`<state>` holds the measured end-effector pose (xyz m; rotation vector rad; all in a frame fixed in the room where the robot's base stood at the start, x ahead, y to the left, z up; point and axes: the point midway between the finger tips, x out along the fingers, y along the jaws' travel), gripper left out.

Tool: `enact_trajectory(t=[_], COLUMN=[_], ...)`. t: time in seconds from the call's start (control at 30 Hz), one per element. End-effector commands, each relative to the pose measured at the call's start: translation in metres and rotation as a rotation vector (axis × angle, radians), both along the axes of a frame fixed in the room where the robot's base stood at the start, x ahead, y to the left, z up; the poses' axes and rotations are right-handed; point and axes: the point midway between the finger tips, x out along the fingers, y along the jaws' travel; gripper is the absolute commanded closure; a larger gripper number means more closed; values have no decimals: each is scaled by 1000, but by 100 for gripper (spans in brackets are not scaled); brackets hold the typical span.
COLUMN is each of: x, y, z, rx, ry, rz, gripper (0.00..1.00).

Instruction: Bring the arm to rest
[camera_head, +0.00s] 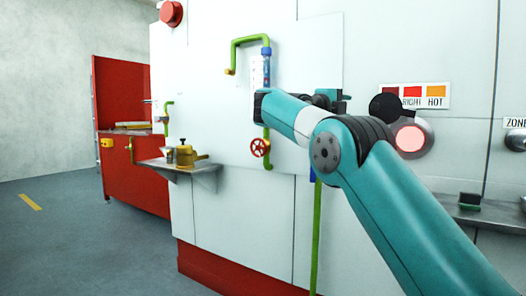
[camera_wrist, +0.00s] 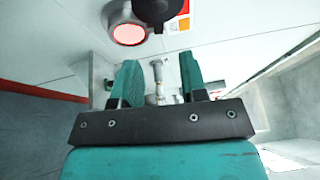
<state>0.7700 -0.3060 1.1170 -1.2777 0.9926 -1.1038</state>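My teal arm (camera_head: 400,205) reaches up from the lower right of the head view and bends at a round dark joint, with its far part in front of the white wall panel. My gripper (camera_wrist: 160,64) shows in the wrist view with its two teal fingers apart. I see nothing held between them. A small grey metal fitting (camera_wrist: 158,74) shows in the gap, and it seems to lie beyond the fingers. In the head view the fingers cannot be made out; only dark parts show near the end of the arm.
A lit pink-red round lamp (camera_head: 410,138) and a sign (camera_head: 438,92) are on the wall, right of the arm's end. A green pipe (camera_head: 250,40) with a red handwheel (camera_head: 259,147) is close behind the arm. A shelf (camera_head: 205,175) bears a brass pot (camera_head: 185,155). Floor (camera_head: 80,230) at left is clear.

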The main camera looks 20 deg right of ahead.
Motion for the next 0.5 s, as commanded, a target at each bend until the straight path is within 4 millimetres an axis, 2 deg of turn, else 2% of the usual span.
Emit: enact_trajectory(t=[0.17, 0.27, 0.37, 0.43, 0.5], x=[4, 19, 38, 46, 43], y=[3, 15, 44, 73, 109], z=[0, -1, -13, -31, -55], rx=[1, 3, -8, -33, -76], ry=[34, 160, 394, 599, 805], rz=[29, 143, 351, 534, 727], gripper=[60, 60, 60, 60, 60])
